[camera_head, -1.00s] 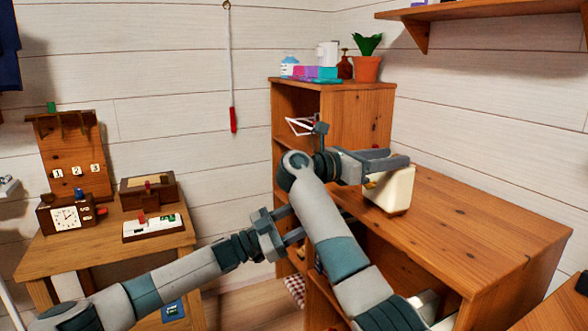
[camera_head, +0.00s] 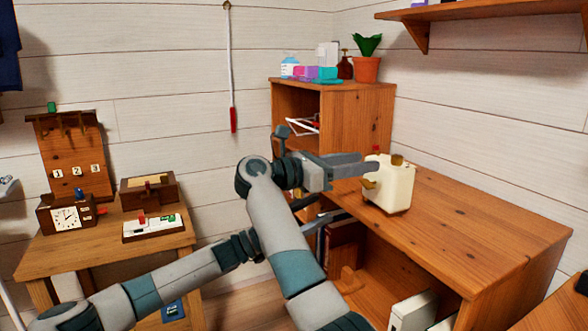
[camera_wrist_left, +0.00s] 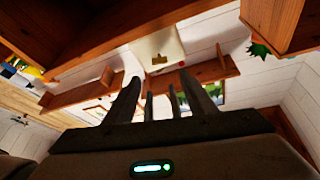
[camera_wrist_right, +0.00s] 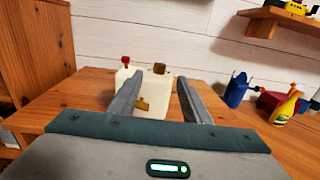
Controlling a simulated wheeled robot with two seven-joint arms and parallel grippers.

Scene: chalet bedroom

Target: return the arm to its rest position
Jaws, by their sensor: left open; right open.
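My right gripper (camera_head: 362,163) is open and empty, its fingers pointing right toward a cream canister (camera_head: 390,184) with brass-coloured fittings. The canister stands upright on the wooden cabinet top. In the right wrist view, the canister (camera_wrist_right: 150,92) shows beyond and partly behind the open fingers (camera_wrist_right: 158,84), with a red knob and a brass cap on top. My left gripper (camera_head: 325,218) is low in front of the cabinet, partly hidden behind my right arm. The left wrist view shows its fingers (camera_wrist_left: 160,90) apart, with nothing held between them.
A wooden cabinet (camera_head: 480,215) with an open front fills the right side. A taller shelf unit (camera_head: 360,125) behind it bears a potted plant (camera_head: 367,68) and small items. A small table (camera_head: 100,245) at left holds a clock (camera_head: 66,217) and boxes. The cabinet top's right side is clear.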

